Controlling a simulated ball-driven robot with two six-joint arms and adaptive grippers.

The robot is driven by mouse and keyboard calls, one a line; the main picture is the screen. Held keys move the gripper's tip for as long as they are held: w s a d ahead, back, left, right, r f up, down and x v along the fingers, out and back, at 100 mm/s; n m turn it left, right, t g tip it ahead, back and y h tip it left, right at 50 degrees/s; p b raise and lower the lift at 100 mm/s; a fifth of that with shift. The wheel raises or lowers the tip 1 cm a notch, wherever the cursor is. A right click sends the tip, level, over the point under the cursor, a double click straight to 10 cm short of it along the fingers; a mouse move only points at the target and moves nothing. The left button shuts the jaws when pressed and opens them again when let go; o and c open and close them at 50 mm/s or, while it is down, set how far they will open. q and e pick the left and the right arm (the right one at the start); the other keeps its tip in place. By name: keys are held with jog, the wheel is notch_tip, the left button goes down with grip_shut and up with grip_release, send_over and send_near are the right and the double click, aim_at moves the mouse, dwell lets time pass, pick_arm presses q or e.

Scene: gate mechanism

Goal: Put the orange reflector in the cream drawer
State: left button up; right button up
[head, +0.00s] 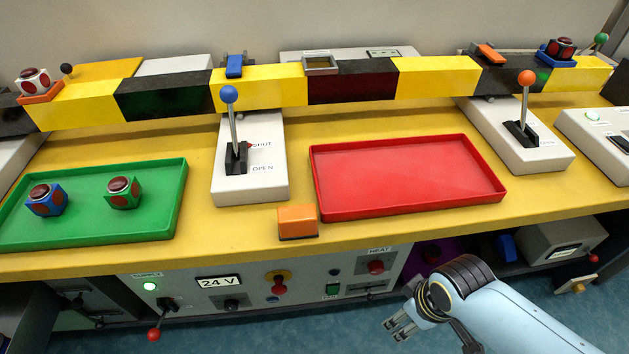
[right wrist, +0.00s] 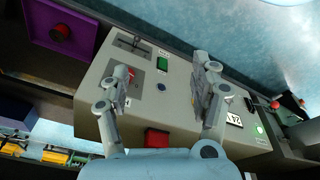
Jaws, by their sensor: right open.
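An orange block (head: 297,221), which looks like the orange reflector, sits at the front edge of the yellow table between the lever box and the red tray. No lens shows on it. A cream-grey box with a label (head: 562,247) is on the low shelf at the right; I cannot tell whether it is the cream drawer. My right gripper (head: 395,331) is low in front of the table, to the right of and below the block. In the right wrist view its fingers (right wrist: 163,70) are apart and empty, before the grey control panel. My left gripper is out of view.
The red tray (head: 330,206) is empty. Two lever boxes (head: 262,186) (head: 505,142) rise from the table. A striped beam (head: 350,82) crosses behind. The control panel (head: 325,263) sits below the table edge.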

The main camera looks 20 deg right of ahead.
jog(key=w+a+r+n+p, duration=0.1)
jog(key=w+r+p, duration=0.15)
jog(key=r, duration=0.75)
jog(key=w+a+r+n+p, duration=0.1)
jog(key=w+a+r+p, duration=0.15)
jog(key=r, duration=0.65)
jog(key=n+y+p, duration=0.4)
jog(key=n, duration=0.5)
send_near(300, 212)
jog(key=shift+n+g, duration=0.4)
jog(key=shift+n, duration=0.1)
jog(key=x, duration=0.5)
jog(key=shift+w+a+f, duration=0.15)
jog(key=shift+f, duration=0.1)
jog(key=x, duration=0.5)
jog(key=shift+w+a+f, duration=0.1)
jog(key=shift+w+f, duration=0.15)
jog(key=shift+f, duration=0.1)
grip_shut()
jog(key=shift+r, duration=0.1)
